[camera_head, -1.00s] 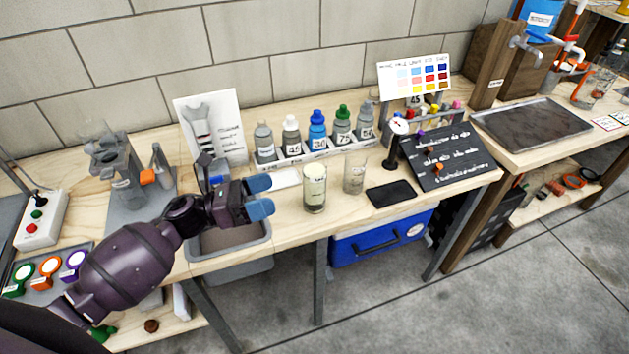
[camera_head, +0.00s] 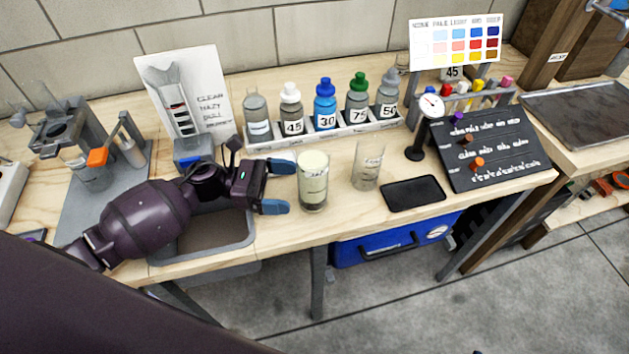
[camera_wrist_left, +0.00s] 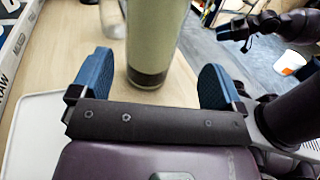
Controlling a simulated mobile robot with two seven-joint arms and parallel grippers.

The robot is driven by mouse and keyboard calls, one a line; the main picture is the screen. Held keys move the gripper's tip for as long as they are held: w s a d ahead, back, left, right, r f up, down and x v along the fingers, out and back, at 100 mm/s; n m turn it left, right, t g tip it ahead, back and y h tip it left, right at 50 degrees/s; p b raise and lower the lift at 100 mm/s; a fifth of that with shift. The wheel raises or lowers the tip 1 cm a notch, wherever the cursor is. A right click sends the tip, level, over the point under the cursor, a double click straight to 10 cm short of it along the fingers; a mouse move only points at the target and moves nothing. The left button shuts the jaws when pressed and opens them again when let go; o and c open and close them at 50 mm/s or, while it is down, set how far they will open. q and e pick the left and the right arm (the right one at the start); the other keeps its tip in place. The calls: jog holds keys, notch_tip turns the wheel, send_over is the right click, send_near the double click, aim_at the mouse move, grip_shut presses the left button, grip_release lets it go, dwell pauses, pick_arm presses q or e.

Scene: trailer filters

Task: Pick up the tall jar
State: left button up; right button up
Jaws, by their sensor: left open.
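The tall jar (camera_head: 313,183) stands upright on the wooden bench, with a pale yellow-green top and a darker band near its base. It also shows in the left wrist view (camera_wrist_left: 155,35), where its upper part is cut off by the frame. My left gripper (camera_head: 283,186) is open, just left of the jar, with its blue fingertips pointing toward it. In the left wrist view the jar stands ahead of and between the two blue fingers (camera_wrist_left: 158,80), with nothing held. My right gripper does not show clearly in the head view.
A clear beaker (camera_head: 367,165) stands just right of the jar, and a black pad (camera_head: 412,194) lies beyond it. A rack (camera_head: 340,133) of several numbered bottles is behind. A grey basin (camera_head: 246,240) sits under my left arm. A dial gauge (camera_head: 430,106) stands at the right.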

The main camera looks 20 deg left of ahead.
aim_at(313, 182)
pick_arm(q)
jog(key=shift+w+d+r, duration=0.1)
jog(key=shift+w+d, duration=0.15)
jog(key=shift+d, duration=0.2)
jog(key=shift+w+d+r, duration=0.1)
jog(key=shift+w+d, duration=0.1)
jog(key=shift+d, duration=0.25)
jog(key=x, duration=0.3)
jog(key=shift+w+d+p, duration=0.1)
jog(key=shift+w+p, duration=0.25)
jog(key=shift+p, duration=0.05)
jog(key=shift+w+d, duration=0.1)
jog(key=shift+d, duration=0.4)
jog(key=shift+f, duration=0.1)
jog(key=c, duration=1.3)
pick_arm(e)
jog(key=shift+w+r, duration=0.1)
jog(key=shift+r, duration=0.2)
pick_arm(q)
jog(key=shift+r, duration=0.3)
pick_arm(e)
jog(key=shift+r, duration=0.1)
